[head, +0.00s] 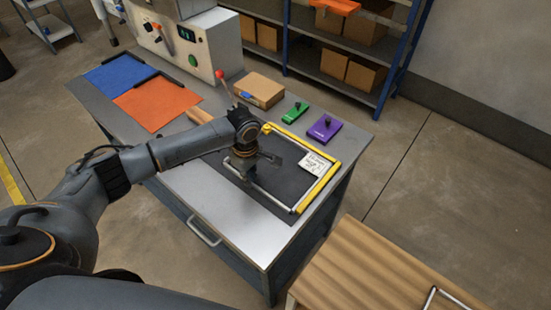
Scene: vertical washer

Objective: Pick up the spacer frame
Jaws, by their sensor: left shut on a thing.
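The spacer frame (272,197) is a thin silver rectangle. It lies at the dark mat (225,158) on the grey workbench, inside a yellow L-shaped edge (318,188). My left gripper (240,172) comes down over the near left side of the frame and is shut on it. The fingertips are small and partly hidden by the gripper body, and I cannot tell whether the frame is lifted. My right gripper is not in view.
A white label card (315,163) lies by the yellow edge. Behind are a cardboard box (258,89), a green block (295,112) and a purple block (324,128). Blue and orange sheets (157,102) lie left. A wooden table (370,270) with another silver bar stands front right.

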